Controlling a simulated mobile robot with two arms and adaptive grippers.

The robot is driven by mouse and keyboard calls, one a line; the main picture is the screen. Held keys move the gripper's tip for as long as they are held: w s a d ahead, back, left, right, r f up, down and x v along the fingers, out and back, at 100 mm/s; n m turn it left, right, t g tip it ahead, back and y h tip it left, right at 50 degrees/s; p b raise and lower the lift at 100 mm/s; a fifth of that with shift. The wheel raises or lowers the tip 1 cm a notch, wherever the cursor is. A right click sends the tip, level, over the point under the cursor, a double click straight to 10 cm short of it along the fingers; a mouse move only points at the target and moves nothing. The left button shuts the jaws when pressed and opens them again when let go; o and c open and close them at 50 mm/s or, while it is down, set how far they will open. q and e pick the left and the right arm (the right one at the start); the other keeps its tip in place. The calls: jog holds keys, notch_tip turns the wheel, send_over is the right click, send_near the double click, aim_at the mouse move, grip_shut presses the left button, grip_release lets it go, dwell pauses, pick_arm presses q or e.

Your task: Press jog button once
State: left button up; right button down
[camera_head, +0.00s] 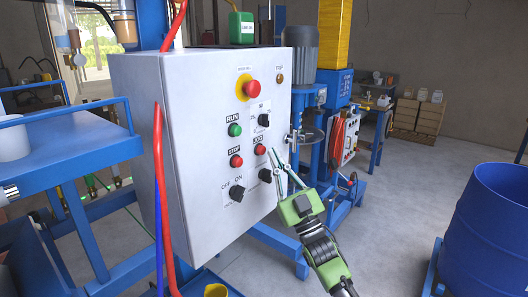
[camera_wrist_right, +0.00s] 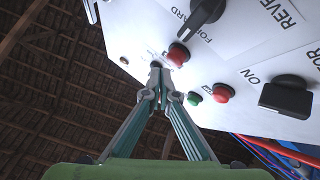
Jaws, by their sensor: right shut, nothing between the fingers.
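The jog button (camera_head: 260,150) is a red round button under a JOG label on the grey control panel (camera_head: 190,180). It also shows in the right wrist view (camera_wrist_right: 178,54). My right gripper (camera_head: 274,151) is shut and empty, its fingertips just right of the jog button in the head view. In the right wrist view the closed fingertips (camera_wrist_right: 156,66) appear right beside the button; I cannot tell whether they touch it. My left gripper is not in view.
The panel also has a green RUN button (camera_head: 235,130), a red STOP button (camera_head: 237,161), a red emergency stop (camera_head: 252,89) and black knobs (camera_head: 237,193). Red hoses (camera_head: 159,180) hang at the panel's left. A blue drum (camera_head: 490,225) stands at the right.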

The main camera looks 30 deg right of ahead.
jog(key=shift+w, duration=0.15)
jog(key=shift+w+a, duration=0.2)
jog(key=shift+w, duration=0.05)
jog(key=shift+w+a+b, duration=0.15)
jog(key=shift+w+b, duration=0.25)
jog(key=shift+w, duration=0.05)
dwell(1.0)
jog(key=shift+s, duration=0.1)
jog(key=shift+s+d, duration=0.35)
jog(key=shift+s, duration=0.4)
jog(key=shift+p, duration=0.3)
jog(key=s, duration=0.1)
jog(key=s+d, duration=0.1)
jog(key=s, duration=0.1)
jog(key=s+d+p, duration=0.1)
jog(key=shift+s, duration=0.3)
